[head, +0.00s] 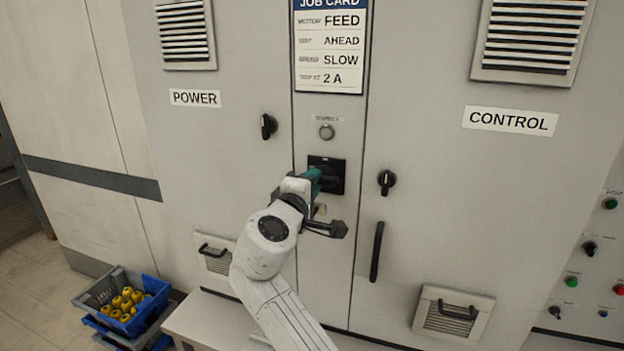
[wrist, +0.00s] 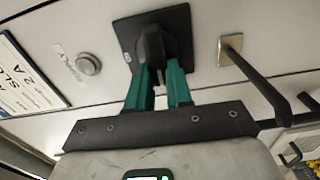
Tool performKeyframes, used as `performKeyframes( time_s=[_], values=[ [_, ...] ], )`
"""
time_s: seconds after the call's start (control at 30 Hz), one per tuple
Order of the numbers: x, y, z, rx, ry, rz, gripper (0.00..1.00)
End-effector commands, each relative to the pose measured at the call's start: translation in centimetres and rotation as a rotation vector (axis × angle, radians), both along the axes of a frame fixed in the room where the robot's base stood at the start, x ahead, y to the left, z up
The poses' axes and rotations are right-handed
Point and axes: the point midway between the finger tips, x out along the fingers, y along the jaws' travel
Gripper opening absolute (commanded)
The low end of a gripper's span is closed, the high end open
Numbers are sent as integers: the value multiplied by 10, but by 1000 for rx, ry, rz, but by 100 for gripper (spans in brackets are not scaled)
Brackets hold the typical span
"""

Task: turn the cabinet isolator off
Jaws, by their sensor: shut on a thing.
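The cabinet isolator is a black rotary handle (wrist: 152,42) on a square black plate (wrist: 180,22), set in the narrow middle panel. In the head view its plate (head: 337,169) shows below the job card, partly hidden by my gripper (head: 314,181). In the wrist view my gripper (wrist: 160,72) has its two teal fingers shut on the handle, one on each side. The near end of the handle is between the fingertips. The plate markings are too small to read, so I cannot tell the switch position.
A round supply button or lamp (head: 326,132) is above the isolator. Black knobs sit on the POWER door (head: 268,126) and the CONTROL door (head: 387,182). A long black door handle (head: 376,252) stands out at right. Blue crates (head: 140,316) with yellow items stand low at left.

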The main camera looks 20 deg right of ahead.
Motion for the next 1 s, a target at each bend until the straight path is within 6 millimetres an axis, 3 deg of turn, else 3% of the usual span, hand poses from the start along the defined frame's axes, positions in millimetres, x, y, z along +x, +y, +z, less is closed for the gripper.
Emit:
performKeyframes(
  time_s=[0.53,0.57,0.6,0.8,1.0],
  values=[
    [0,2,-2,-23,16,5,0],
    [0,2,-2,-23,16,5,21],
    [0,2,-1,-23,16,5,25],
    [0,1,-1,-22,16,3,44],
    [0,1,-1,-22,16,2,46]
  ],
)
